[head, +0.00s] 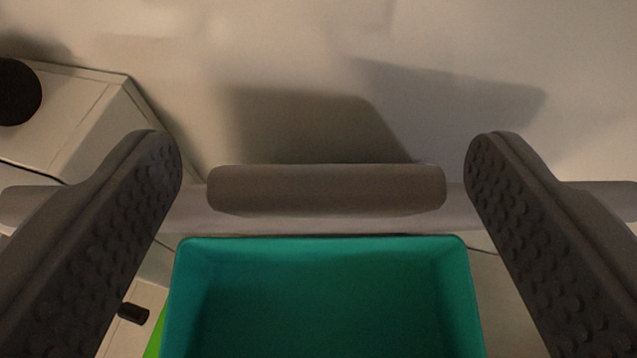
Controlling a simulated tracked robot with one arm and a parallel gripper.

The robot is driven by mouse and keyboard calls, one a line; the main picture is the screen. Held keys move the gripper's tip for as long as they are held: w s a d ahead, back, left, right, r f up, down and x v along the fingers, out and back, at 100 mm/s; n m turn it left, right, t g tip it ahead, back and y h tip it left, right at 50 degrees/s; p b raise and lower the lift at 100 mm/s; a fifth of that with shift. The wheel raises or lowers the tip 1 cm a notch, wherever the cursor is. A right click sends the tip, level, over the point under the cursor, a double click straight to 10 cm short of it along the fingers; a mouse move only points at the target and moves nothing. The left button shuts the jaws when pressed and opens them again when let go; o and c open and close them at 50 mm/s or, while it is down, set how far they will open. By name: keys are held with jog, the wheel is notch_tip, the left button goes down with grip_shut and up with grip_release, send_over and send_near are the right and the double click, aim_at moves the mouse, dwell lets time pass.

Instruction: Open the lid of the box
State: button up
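My gripper (322,150) is open wide, its two dark studded fingers at the left and right of the head view. Nothing is held between them. A teal box-shaped container (183,290) is at the bottom centre, between the fingers in the picture. I see into its hollow inside, and its near part is cut off by the picture's lower edge. No lid can be made out on it. A grey crossbar runs across the view just above its far rim. I cannot tell how far the fingers are from the container.
A pale boxy unit (75,110) with a round black knob (16,92) stands at the upper left. A small black peg (132,313) and a bright green edge (155,335) show at the lower left. The pale surface beyond is bare, with shadows on it.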

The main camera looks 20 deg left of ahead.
jog(key=b+v, duration=0.3)
jog(key=v, duration=1)
jog(key=shift+s+d+b, duration=0.15)
jog(key=shift+s+b, duration=0.15)
jog(key=shift+s, duration=0.05)
dwell(0.4)
jog(key=s+d+r+m+t+h+b, duration=0.2)
jog(key=s+d+r+m+h+b, duration=0.15)
jog(key=d+r+b, duration=0.55)
jog(key=s+a+r+t+b, duration=0.1)
jog(key=s+r+b, duration=0.6)
jog(key=s+b, duration=0.1)
jog(key=shift+s+r+h, duration=0.15)
jog(key=shift+s+h, duration=0.2)
jog(key=shift+s, duration=0.3)
